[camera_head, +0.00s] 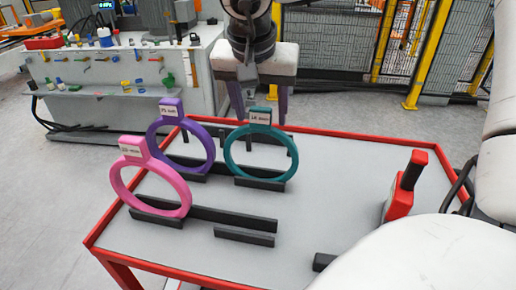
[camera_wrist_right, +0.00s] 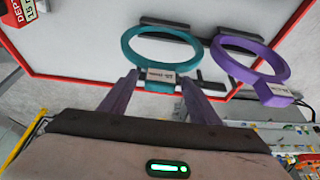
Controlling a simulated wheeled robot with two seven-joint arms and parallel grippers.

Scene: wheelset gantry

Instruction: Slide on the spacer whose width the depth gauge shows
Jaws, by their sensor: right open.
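Three upright ring spacers stand in black holders: pink (camera_head: 121,191), purple (camera_head: 153,140) and teal (camera_head: 229,155). Each has a labelled top tab; the label numbers are too small to read surely. My right gripper (camera_head: 262,112) is open and points down at the teal spacer's tab. In the right wrist view, the teal spacer's tab (camera_wrist_right: 161,76) shows between the fingertips (camera_wrist_right: 159,80), with gaps at both sides. The purple spacer (camera_wrist_right: 273,94) is to the right there. The red depth gauge (camera_head: 399,203) is at the table's right; its display (camera_wrist_right: 30,10) is cut off. My left gripper is out of view.
The grey table has a raised red rim (camera_head: 340,135). Empty black holder bars (camera_head: 244,238) lie in front of the rings. The middle right of the tabletop is clear. A workbench with coloured tools (camera_head: 120,70) and yellow-framed fencing (camera_head: 425,60) stand behind.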

